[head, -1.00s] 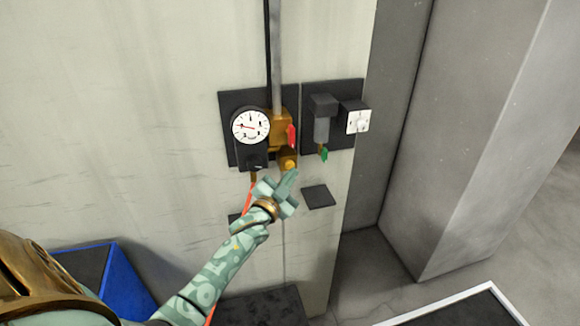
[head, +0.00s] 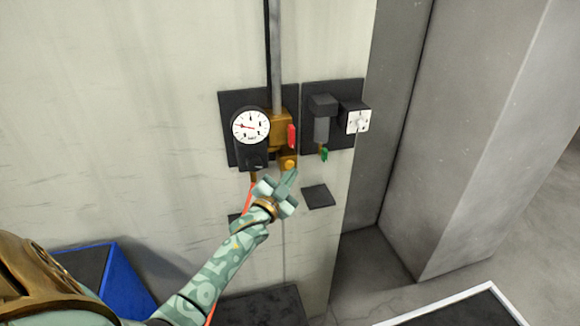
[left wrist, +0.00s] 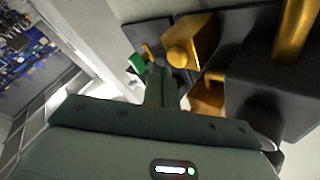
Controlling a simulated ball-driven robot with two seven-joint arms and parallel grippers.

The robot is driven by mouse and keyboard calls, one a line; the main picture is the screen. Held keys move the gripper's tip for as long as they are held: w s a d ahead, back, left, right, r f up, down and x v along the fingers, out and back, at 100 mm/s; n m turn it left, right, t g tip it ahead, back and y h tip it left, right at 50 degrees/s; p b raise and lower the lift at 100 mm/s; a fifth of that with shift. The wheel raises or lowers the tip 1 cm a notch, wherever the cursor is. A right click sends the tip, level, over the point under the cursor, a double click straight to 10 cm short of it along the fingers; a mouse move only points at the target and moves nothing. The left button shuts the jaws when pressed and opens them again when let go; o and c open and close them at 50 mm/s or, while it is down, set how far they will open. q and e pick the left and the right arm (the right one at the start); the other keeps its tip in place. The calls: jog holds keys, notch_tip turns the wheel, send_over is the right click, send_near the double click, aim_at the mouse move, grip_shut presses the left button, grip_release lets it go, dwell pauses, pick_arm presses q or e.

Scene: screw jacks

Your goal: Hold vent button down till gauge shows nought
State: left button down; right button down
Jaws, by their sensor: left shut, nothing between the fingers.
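The round white gauge (head: 250,126) is on the wall panel; its red needle points left and slightly up, its figures too small to read. The yellow vent button (head: 289,164) is on the brass block below the red lever; the left wrist view shows a round brass knob (left wrist: 180,58) that seems to be it. My left gripper (head: 291,176) is shut and empty, its fingertips just below and right of the button. In the left wrist view the fingers (left wrist: 160,80) lie left of the knob; whether they touch it I cannot tell. My right gripper is out of view.
A red lever (head: 291,135) and a green-handled tap (head: 324,154) are close to my gripper. A white dial box (head: 358,121) is at the right. A dark plate (head: 318,196) is below. A blue box (head: 118,285) stands at lower left.

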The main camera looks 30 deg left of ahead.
pick_arm(q)
jog(key=shift+w+a, duration=0.25)
jog(key=shift+w+a, duration=0.3)
jog(key=shift+a, duration=0.1)
dwell(2.4)
jog(key=shift+s+d, duration=0.1)
jog(key=shift+s+d+p, duration=0.3)
jog(key=shift+s+d, duration=0.2)
jog(key=shift+d, duration=0.1)
dwell(0.3)
jog(key=shift+s+d+p, duration=1)
jog(key=shift+s+d, duration=0.65)
jog(key=shift+d, duration=0.25)
